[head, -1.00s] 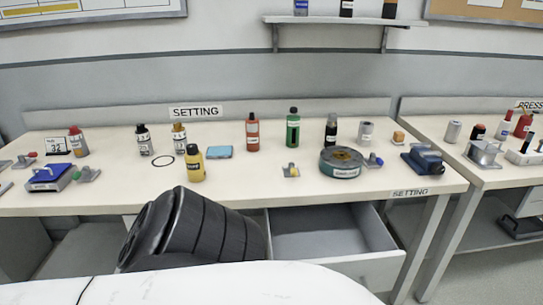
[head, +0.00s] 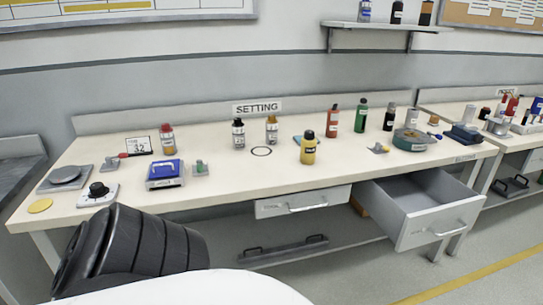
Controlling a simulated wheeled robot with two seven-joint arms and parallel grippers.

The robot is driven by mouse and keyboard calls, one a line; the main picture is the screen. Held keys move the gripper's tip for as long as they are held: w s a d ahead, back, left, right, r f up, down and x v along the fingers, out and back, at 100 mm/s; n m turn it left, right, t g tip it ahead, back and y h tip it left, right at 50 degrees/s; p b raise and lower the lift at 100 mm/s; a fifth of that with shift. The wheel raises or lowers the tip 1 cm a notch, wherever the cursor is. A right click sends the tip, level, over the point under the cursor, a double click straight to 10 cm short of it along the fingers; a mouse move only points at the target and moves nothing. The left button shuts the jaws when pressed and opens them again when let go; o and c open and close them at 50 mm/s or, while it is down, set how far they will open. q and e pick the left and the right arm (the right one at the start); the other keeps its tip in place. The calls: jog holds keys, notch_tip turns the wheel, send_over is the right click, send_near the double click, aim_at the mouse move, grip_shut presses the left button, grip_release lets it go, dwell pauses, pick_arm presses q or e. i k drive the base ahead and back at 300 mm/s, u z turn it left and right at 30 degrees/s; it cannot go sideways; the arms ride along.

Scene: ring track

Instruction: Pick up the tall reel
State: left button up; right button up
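I cannot pick out the tall reel with certainty. A small pale grey cylinder (head: 412,117) stands upright at the right of the SETTING bench, behind a flat round green tin (head: 410,140). Another pale cylinder (head: 468,113) stands on the bench farther right. These are too small to tell whether either is a reel. Neither of my grippers is in view.
An open, empty drawer (head: 425,205) juts out at the right. Floor is clear in front of it.

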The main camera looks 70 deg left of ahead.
aim_at(308, 156)
jog(key=u, duration=3.2)
jog(key=i, duration=0.3)
jog(key=z, duration=0.5)
